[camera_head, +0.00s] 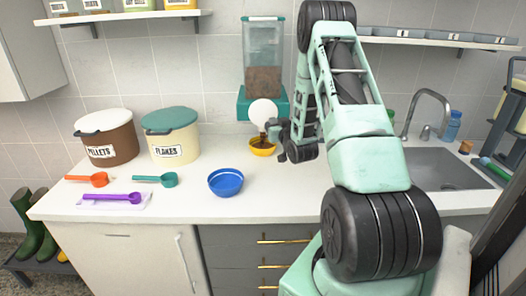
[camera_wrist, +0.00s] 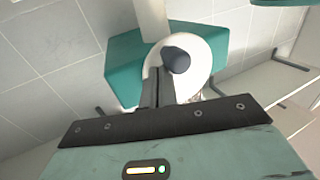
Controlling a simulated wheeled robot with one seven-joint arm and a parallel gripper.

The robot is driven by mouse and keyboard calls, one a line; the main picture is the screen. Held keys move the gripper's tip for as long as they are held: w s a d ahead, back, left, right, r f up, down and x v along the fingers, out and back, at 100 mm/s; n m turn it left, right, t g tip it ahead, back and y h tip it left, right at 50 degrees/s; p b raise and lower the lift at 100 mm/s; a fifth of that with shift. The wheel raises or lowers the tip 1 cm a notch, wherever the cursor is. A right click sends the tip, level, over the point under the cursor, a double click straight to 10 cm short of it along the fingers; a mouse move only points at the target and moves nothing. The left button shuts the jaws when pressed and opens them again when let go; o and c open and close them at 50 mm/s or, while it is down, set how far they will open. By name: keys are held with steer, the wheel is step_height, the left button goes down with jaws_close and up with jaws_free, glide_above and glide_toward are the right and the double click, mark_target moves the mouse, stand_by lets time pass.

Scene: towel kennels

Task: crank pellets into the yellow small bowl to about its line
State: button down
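The pellet dispenser (camera_head: 264,72) hangs on the back wall, a clear hopper partly full of brown pellets over a teal base. Its white crank disc (camera_head: 262,111) faces out and also shows in the wrist view (camera_wrist: 194,88), with a dark knob (camera_wrist: 176,60). The yellow small bowl (camera_head: 262,152) stands on the counter below the dispenser, with some brown showing inside. Its line and fill level are too small to read. My gripper (camera_head: 271,125) is at the disc, its dark fingers (camera_wrist: 158,84) close together by the knob. Whether they grip it is unclear.
A blue bowl (camera_head: 225,182) stands in front on the counter (camera_head: 270,201). At left are the pellets tub (camera_head: 108,138), the flakes tub (camera_head: 171,134) and orange (camera_head: 98,179), teal (camera_head: 168,179) and purple (camera_head: 122,197) scoops. A sink (camera_head: 440,171) with a tap is at right.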

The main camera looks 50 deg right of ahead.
steer(key=shift+w+a+f, duration=0.15)
steer(key=shift+w+f, duration=0.1)
steer(key=shift+f, duration=0.15)
steer(key=shift+w+a+f+b, duration=0.2)
steer(key=shift+f+b, duration=0.05)
steer(key=shift+b, duration=0.35)
steer(key=shift+w, duration=0.1)
steer(key=shift+w+a+f+b, duration=0.15)
steer(key=shift+w+a+b, duration=0.25)
steer(key=shift+b, duration=0.1)
steer(key=shift+d, duration=0.1)
steer(key=shift+w, duration=0.1)
